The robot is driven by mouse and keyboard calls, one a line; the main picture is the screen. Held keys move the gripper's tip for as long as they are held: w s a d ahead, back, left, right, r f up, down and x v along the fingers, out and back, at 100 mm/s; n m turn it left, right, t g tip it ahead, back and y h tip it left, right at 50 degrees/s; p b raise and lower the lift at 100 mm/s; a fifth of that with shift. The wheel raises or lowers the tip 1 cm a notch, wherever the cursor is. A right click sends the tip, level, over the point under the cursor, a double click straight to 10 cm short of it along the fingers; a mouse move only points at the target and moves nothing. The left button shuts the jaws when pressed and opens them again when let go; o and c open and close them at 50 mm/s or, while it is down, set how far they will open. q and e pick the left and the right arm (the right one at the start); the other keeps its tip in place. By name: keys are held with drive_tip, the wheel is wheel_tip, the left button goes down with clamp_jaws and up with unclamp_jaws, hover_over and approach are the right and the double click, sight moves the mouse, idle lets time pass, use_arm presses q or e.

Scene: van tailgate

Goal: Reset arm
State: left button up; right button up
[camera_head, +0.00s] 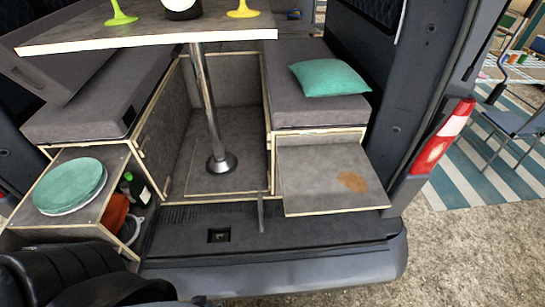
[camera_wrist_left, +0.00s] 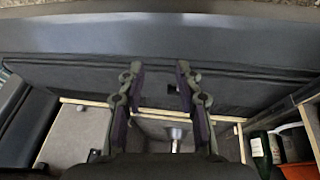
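My left arm comes in dark at the lower left corner of the head view, in front of the van's left rear. The left gripper shows clearly in the left wrist view (camera_wrist_left: 160,72). Its two fingers stand apart with a clear gap and nothing between them. Behind the fingers lie the dark van sill (camera_wrist_left: 70,80) and the foot of the metal table post (camera_wrist_left: 176,140). My right gripper is in neither view.
Teal plates (camera_head: 70,185) sit on the left cabinet; a green bottle (camera_head: 135,186) is inside. A table (camera_head: 150,40) on a metal post (camera_head: 205,100) carries glasses. A brown stain (camera_head: 352,181) marks the right board (camera_head: 310,180). A teal pillow (camera_head: 330,77) lies on the bench.

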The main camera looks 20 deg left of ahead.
use_arm(q)
drive_tip(key=s+a+f+m+g+b, duration=0.1)
drive_tip(key=s+f+m, duration=0.1)
drive_tip(key=f, duration=0.9)
drive_tip(key=s+a+f+m+g, duration=0.1)
drive_tip(key=s+f+m+g, duration=0.1)
drive_tip(key=f, duration=0.9)
drive_tip(key=shift+s+f+m+b, duration=0.4)
drive_tip(key=shift+s+m, duration=0.35)
drive_tip(key=shift+m, duration=0.15)
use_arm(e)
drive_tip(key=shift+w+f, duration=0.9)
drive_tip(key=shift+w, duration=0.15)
